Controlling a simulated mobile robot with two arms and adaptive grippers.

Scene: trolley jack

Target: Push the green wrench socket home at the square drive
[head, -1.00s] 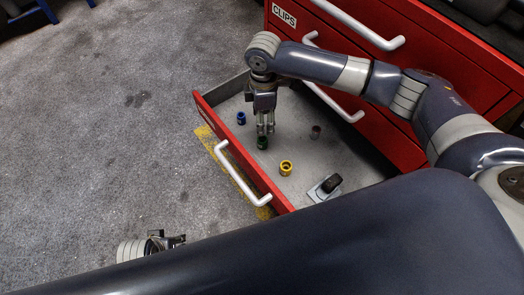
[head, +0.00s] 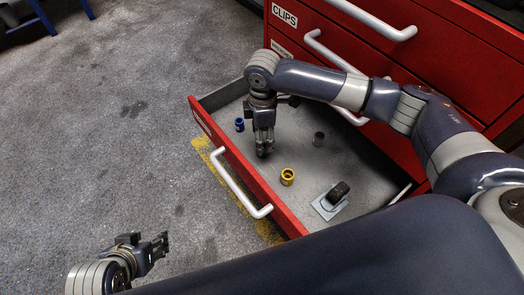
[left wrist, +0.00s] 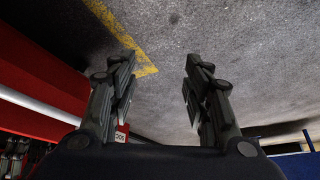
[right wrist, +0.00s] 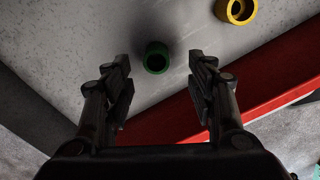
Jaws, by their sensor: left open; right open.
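The green wrench socket (right wrist: 156,57) stands on the drawer floor in the right wrist view, open end toward the camera. It is just beyond and between the spread fingertips of my right gripper (right wrist: 160,62), with gaps at both sides. In the head view my right gripper (head: 264,153) points down into the open drawer and hides the green socket. It is open and empty. My left gripper (head: 163,246) is open and empty over the floor, outside the drawer. In the left wrist view its fingers (left wrist: 159,62) are apart. I cannot make out a square drive.
The red drawer (head: 228,165) has a white handle (head: 240,184). The cabinet (head: 440,65) rises behind. Open floor (head: 110,150) lies left.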

